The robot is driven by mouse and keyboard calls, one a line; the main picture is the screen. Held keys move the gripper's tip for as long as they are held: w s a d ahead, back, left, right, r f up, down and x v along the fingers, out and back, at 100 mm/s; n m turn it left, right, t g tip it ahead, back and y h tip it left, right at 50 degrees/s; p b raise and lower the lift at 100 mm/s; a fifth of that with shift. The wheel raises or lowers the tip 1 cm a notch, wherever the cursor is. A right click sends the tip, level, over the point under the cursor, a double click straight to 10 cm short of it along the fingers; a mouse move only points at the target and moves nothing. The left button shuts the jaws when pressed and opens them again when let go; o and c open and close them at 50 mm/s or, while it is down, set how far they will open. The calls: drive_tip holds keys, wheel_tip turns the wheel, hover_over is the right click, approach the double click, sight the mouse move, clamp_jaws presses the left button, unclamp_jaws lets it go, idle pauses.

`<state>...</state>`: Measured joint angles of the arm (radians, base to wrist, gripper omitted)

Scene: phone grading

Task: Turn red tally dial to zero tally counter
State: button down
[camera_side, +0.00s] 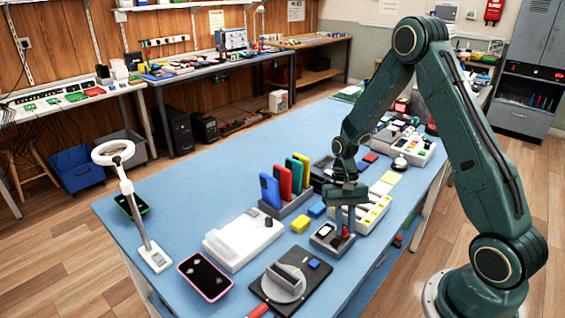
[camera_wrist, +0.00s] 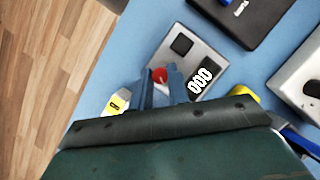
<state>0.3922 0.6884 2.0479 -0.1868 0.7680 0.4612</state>
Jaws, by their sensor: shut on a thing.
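The tally counter (camera_side: 325,238) is a small grey box on the blue table, below my gripper in the side view. In the wrist view the counter (camera_wrist: 215,62) shows a dark square and a display (camera_wrist: 200,82) that appears to read 000. The red tally dial (camera_wrist: 159,75) sits at the counter's edge, between my fingertips. The dial (camera_side: 346,232) also shows in the side view at the fingers' lower end. My gripper (camera_wrist: 160,80) points down and is shut on the red dial. The fingers hide part of the dial and counter.
A rack of coloured phones (camera_side: 290,203) stands behind the counter. A yellow block (camera_side: 300,224) and a blue block (camera_side: 317,209) lie close by. A black stand with a round disc (camera_side: 285,283) is in front. A white tray with yellow parts (camera_side: 372,212) stands right behind my gripper.

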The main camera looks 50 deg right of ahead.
drive_tip(key=shift+m+t, duration=0.3)
drive_tip(key=shift+m, duration=0.3)
drive_tip(key=c, duration=1.6)
unclamp_jaws()
drive_tip(key=shift+d+r, duration=0.1)
drive_tip(key=shift+r, duration=0.1)
drive_tip(key=v, duration=1.3)
drive_tip(key=shift+w+d+r, duration=0.2)
drive_tip(key=shift+a+r, duration=0.1)
